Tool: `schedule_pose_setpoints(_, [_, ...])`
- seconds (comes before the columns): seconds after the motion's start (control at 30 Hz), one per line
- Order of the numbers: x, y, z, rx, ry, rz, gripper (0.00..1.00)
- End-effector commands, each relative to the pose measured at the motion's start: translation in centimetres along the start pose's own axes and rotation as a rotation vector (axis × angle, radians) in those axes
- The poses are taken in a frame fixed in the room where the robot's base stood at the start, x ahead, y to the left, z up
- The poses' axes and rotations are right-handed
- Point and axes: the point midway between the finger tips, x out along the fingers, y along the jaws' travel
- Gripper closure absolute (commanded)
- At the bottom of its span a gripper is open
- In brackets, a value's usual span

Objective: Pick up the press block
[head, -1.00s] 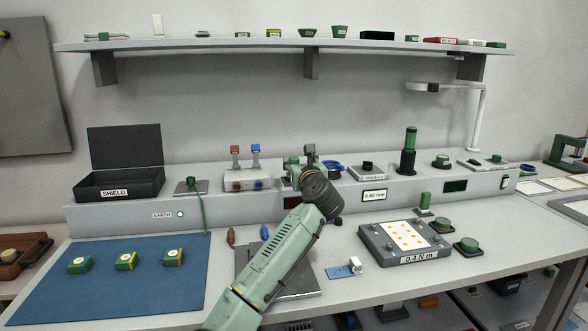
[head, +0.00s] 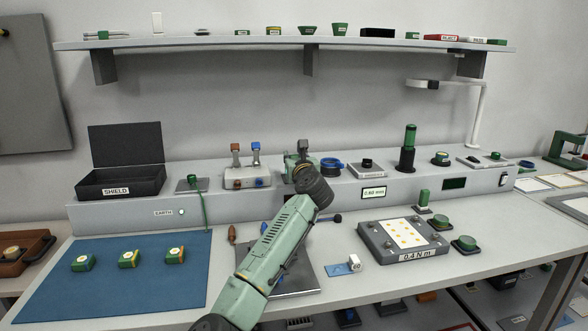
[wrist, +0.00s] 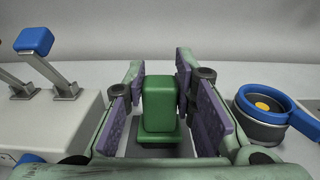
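A green upright block (wrist: 159,103) stands on a dark base in the wrist view, between my gripper's purple finger pads; I take it to be the press block. My gripper (wrist: 162,110) is open around it, with a gap showing on each side. In the head view my gripper (head: 299,163) is over the raised ledge, partly hidden by my own wrist, and the block there cannot be made out. Another small green upright block (head: 423,198) stands on the bench to the right.
A unit with two levers (head: 247,178) stands just left of my gripper. A blue-rimmed round cup (head: 331,167) is close on its right, also in the wrist view (wrist: 262,118). A grey plate fixture (head: 404,254) and blue mat (head: 115,285) lie in front.

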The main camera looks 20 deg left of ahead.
Motion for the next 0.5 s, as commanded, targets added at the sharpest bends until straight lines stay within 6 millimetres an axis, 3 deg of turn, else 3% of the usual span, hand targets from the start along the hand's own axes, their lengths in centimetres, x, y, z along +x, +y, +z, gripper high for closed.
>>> schedule_pose_setpoints(0.3, [-0.01,-0.01,-0.01,0.0,0.0,0.0,0.99])
schedule_pose_setpoints(0.5, [-0.01,-0.01,0.01,0.0,0.0,0.0,1.0])
